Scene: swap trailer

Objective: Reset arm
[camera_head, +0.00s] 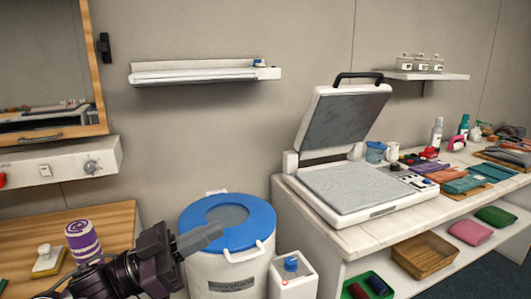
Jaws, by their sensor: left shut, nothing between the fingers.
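My left gripper (201,238) reaches in from the lower left. Its fingers are shut and empty, in front of the left side of a white bin (222,277) with a blue ring lid (252,232). My left arm (118,275) is dark and crosses the lower left of the view. My right gripper does not show.
A wooden counter (112,216) at left holds a purple striped roll (82,241) and a sponge-like block (46,261). A white bench (296,226) at right carries an open press (345,190) and several cloths. A jug (292,278) stands beside the bin.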

